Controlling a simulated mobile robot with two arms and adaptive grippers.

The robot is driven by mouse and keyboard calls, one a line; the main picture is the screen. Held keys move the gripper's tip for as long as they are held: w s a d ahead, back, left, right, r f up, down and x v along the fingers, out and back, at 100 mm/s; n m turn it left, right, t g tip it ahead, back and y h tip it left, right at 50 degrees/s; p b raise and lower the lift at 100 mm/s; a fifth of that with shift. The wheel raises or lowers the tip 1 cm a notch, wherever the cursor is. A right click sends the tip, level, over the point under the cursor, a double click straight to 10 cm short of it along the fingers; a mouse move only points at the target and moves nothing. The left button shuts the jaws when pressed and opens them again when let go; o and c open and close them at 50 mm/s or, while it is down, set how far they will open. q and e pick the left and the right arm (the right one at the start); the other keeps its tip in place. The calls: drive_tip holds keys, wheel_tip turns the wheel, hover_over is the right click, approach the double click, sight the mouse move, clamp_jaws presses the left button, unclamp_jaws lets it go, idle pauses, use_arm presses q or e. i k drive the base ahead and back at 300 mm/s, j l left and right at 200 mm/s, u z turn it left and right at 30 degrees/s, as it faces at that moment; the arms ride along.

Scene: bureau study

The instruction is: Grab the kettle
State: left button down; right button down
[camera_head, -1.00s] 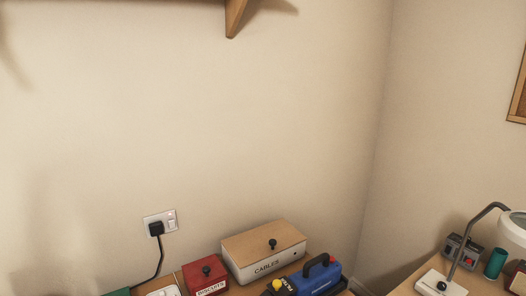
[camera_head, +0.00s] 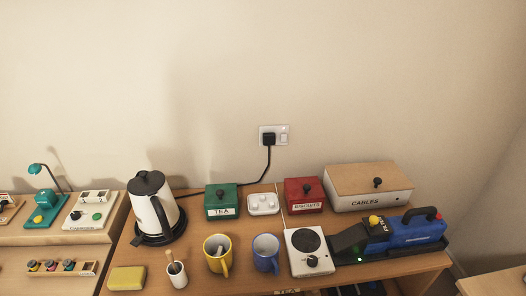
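The kettle (camera_head: 157,205) has a white body with a black lid, and a black handle on its right side. It stands upright on a round black base (camera_head: 174,231) at the left part of the wooden desk. A black cord runs behind the desk items toward a plug in the wall socket (camera_head: 273,136). Neither of my grippers shows in the head view.
Right of the kettle are a green TEA box (camera_head: 221,201), a red BISCUITS box (camera_head: 304,195) and a CABLES box (camera_head: 367,188). In front are a white cup (camera_head: 177,279), a yellow mug (camera_head: 217,252), a blue mug (camera_head: 265,252), a small hotplate (camera_head: 309,251) and a yellow sponge (camera_head: 127,278).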

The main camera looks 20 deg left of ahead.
sight(159, 216)
drive_tip(key=k+j+u, duration=0.1)
drive_tip(key=u, duration=0.85)
drive_tip(key=k+j, duration=0.05)
drive_tip(key=k, duration=0.05)
